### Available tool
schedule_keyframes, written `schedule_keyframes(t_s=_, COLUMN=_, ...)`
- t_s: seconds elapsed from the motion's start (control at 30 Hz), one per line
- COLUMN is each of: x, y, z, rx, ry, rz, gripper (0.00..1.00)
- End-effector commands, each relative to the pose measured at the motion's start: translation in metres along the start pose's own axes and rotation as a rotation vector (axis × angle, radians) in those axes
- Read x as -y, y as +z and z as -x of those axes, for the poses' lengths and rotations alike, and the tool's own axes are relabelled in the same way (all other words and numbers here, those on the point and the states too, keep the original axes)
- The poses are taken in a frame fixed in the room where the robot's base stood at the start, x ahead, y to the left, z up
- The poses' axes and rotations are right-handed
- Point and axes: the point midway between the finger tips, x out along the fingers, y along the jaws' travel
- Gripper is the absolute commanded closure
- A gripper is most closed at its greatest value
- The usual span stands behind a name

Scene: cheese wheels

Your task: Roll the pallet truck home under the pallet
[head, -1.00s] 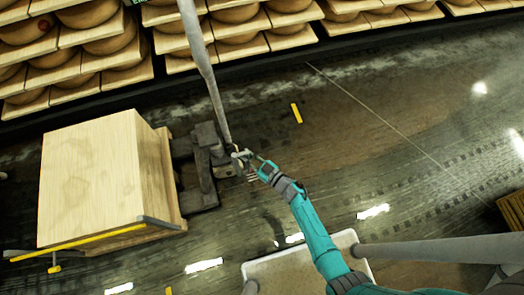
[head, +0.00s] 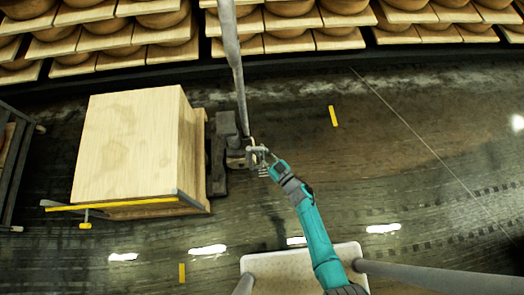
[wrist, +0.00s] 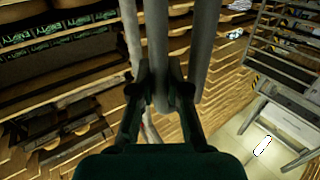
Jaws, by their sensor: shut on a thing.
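The pallet truck (head: 226,148) is dark grey and stands at the right side of the pallet (head: 198,160) in the head view. Its body is close against the pallet edge; its forks are hidden. A big pale wooden box (head: 130,145) sits on the pallet. My gripper (head: 262,160) is at the truck's right end, by its small grey handle. In the wrist view my gripper (wrist: 168,85) is shut around a grey upright bar (wrist: 158,40). This looks like the truck's handle, though its lower part is hidden by the gripper.
Shelves of cheese wheels (head: 290,25) run along the back. A dark rack (head: 14,165) stands at the left. Yellow marks (head: 333,116) are on the wet floor, which is clear to the right.

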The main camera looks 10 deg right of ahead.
Motion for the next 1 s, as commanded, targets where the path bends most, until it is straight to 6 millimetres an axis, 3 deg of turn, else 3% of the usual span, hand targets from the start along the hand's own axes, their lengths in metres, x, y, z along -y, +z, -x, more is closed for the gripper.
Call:
schedule_keyframes(t_s=0.03, x=0.004, y=0.004, z=0.003, rx=0.006, ry=-0.005, rz=-0.002, gripper=1.0)
schedule_keyframes(t_s=0.07, x=0.004, y=0.004, z=0.003, rx=0.006, ry=-0.005, rz=-0.002, gripper=0.8)
schedule_keyframes(t_s=0.1, x=0.004, y=0.003, z=0.003, rx=0.005, ry=-0.005, rz=-0.002, gripper=0.73)
schedule_keyframes(t_s=0.37, x=0.002, y=0.002, z=0.002, rx=0.003, ry=-0.003, rz=-0.001, gripper=0.73)
schedule_keyframes(t_s=0.53, x=0.001, y=0.002, z=0.012, rx=0.003, ry=0.0, rz=-0.001, gripper=0.73)
schedule_keyframes(t_s=1.0, x=0.001, y=0.002, z=0.094, rx=0.004, ry=0.002, rz=-0.001, gripper=0.73)
